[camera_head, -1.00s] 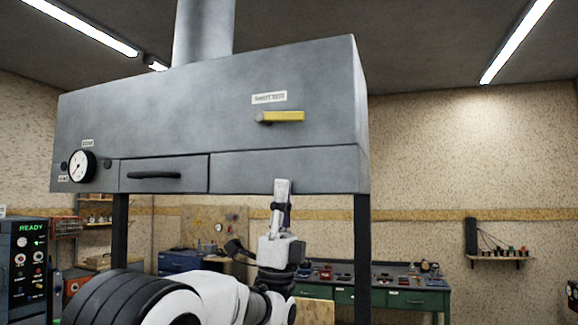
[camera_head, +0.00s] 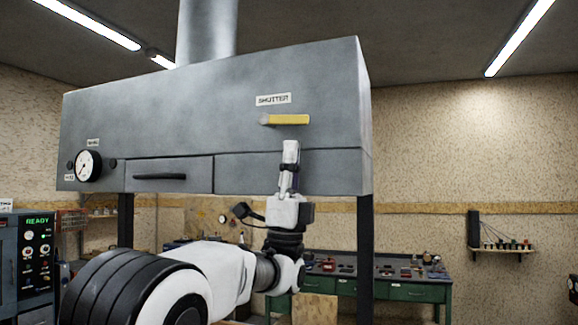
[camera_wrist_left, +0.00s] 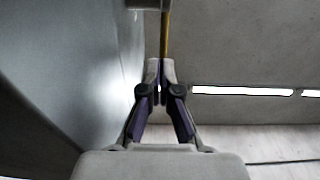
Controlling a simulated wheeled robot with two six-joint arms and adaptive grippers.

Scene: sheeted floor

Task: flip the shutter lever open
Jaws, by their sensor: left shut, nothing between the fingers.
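The yellow shutter lever (camera_head: 290,119) lies horizontally on the front of the grey hood, under a "SHUTTER" label (camera_head: 273,99). Its pivot is at its left end. My left gripper (camera_head: 291,145) is shut and empty, pointing up, a little below the lever in the head view. In the left wrist view the gripper's fingertips (camera_wrist_left: 160,64) are together, and the yellow lever (camera_wrist_left: 165,36) shows just beyond them. I cannot tell whether they touch it. My right gripper is not in view.
The grey hood (camera_head: 200,120) stands on dark posts, with a dial gauge (camera_head: 88,165) and a drawer handle (camera_head: 159,176) on its front. A green workbench (camera_head: 400,292) with small items stands behind. A control box (camera_head: 36,262) reading "READY" is at the left.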

